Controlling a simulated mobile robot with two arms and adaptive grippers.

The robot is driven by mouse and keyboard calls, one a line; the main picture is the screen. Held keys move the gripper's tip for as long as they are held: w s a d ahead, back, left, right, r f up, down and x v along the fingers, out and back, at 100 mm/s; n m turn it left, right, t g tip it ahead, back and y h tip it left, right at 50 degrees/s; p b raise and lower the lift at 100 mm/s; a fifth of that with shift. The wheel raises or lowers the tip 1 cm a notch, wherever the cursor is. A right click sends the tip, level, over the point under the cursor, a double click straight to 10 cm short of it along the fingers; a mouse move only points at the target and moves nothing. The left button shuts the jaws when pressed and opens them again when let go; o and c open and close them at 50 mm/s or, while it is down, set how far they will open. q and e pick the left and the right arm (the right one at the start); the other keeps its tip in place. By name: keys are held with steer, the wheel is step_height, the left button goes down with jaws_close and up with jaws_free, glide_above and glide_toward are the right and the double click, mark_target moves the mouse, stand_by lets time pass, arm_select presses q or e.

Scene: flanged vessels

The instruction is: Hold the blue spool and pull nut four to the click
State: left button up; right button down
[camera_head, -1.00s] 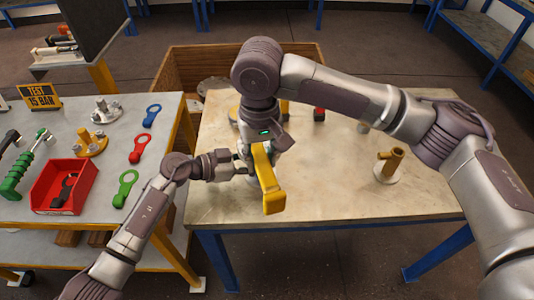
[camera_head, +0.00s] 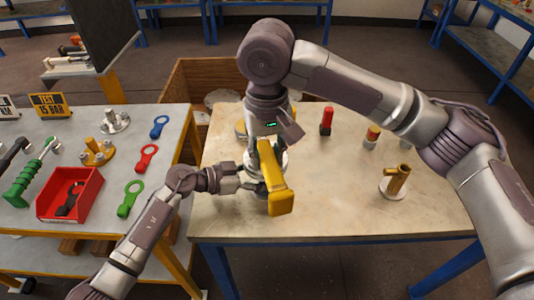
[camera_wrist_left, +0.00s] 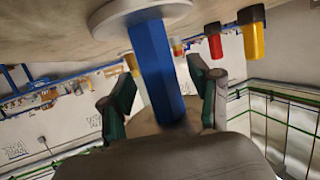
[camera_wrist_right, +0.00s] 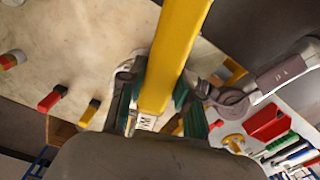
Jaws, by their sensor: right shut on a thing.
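The blue spool (camera_wrist_left: 155,65) shows in the left wrist view as a blue post on a round pale flange (camera_wrist_left: 135,14). My left gripper (camera_wrist_left: 165,85) has its green-padded fingers on either side of the post, with gaps visible, so it looks open around it. In the head view my left gripper (camera_head: 252,178) is at the table's left part, close to the yellow tool. My right gripper (camera_wrist_right: 160,95) is shut on the yellow tool (camera_wrist_right: 172,50), which also shows in the head view (camera_head: 272,180). Nut four is hidden or cannot be told apart.
The left bench holds a red bin (camera_head: 70,200) and red, blue and green ring spanners. The table's front right is clear.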

arm_select(q)
steer(key=v, duration=1.2)
